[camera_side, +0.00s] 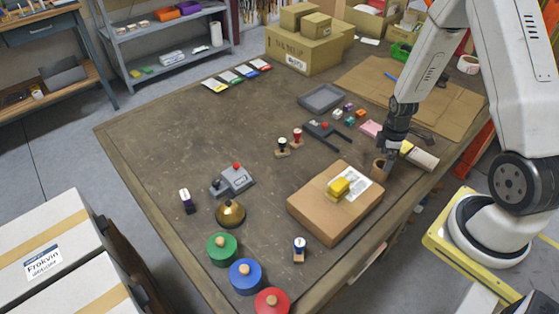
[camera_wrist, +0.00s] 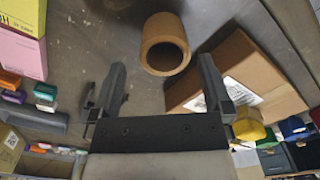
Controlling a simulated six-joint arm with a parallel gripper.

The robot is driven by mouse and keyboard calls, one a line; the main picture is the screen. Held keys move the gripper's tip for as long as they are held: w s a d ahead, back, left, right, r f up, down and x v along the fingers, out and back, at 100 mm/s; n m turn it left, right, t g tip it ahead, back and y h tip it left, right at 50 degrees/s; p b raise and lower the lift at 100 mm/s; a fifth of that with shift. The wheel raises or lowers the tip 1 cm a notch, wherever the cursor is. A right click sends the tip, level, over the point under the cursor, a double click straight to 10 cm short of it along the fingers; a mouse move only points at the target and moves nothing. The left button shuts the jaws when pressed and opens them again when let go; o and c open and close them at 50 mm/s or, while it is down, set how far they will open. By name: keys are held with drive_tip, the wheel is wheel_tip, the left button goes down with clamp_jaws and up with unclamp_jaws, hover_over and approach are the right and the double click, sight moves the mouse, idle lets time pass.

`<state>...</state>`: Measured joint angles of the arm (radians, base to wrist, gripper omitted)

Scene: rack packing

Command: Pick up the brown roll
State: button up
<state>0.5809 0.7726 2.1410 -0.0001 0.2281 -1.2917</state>
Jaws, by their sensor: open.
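The brown roll (camera_side: 379,167) stands on the table beside the right rear corner of the cardboard box, just below my gripper in the side view. In the wrist view the roll (camera_wrist: 165,27) is a brown ring with its open end facing the camera. My gripper (camera_side: 388,152) points down above the roll. In the wrist view my gripper (camera_wrist: 161,78) is open and empty, its two black fingers spread apart, with the roll beyond the tips, roughly centred between them. I cannot tell the exact gap.
A cardboard box (camera_side: 318,213) with a yellow object (camera_side: 338,188) and white label stands close by the roll. A dark holder (camera_side: 325,133) and pink block (camera_side: 370,129) are behind.

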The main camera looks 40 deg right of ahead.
sight(383, 165)
drive_tip(key=shift+f, duration=0.15)
drive_tip(key=shift+s+a+f, duration=0.1)
drive_tip(key=shift+a+f, duration=0.1)
drive_tip(key=shift+f, duration=2.3)
drive_tip(key=c, duration=1.1)
drive_tip(key=shift+r, duration=0.15)
drive_tip(key=shift+c, duration=0.2)
drive_tip(key=shift+r, duration=4.9)
